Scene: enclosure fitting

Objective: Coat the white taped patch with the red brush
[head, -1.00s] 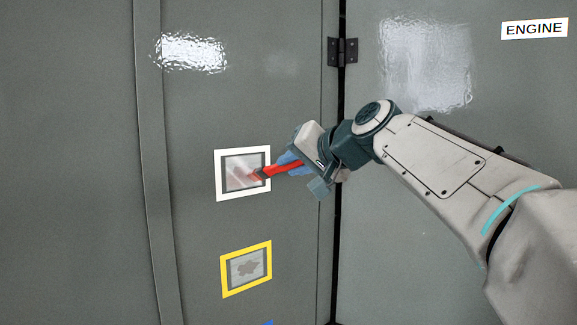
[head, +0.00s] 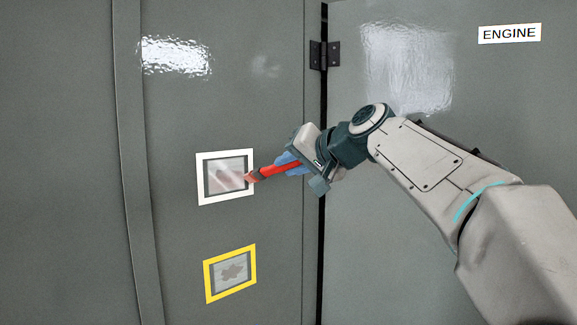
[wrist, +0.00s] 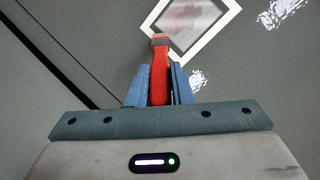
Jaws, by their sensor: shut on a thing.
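The white taped patch (head: 226,178) is a white square frame on the grey panel, left of my gripper in the head view. Inside it is a pale glossy area with a reddish-brown smear. It also shows at the top of the wrist view (wrist: 190,22). My gripper (head: 288,164) is shut on the red brush (head: 268,172), whose handle sits between the blue fingers. In the wrist view the brush (wrist: 159,80) points up at the frame's lower left edge. I cannot tell whether the tip touches the panel.
A black hinge (head: 324,55) and a dark vertical seam stand right of the patches. A raised vertical strip (head: 130,150) runs to the left. An ENGINE label (head: 509,34) is at upper right.

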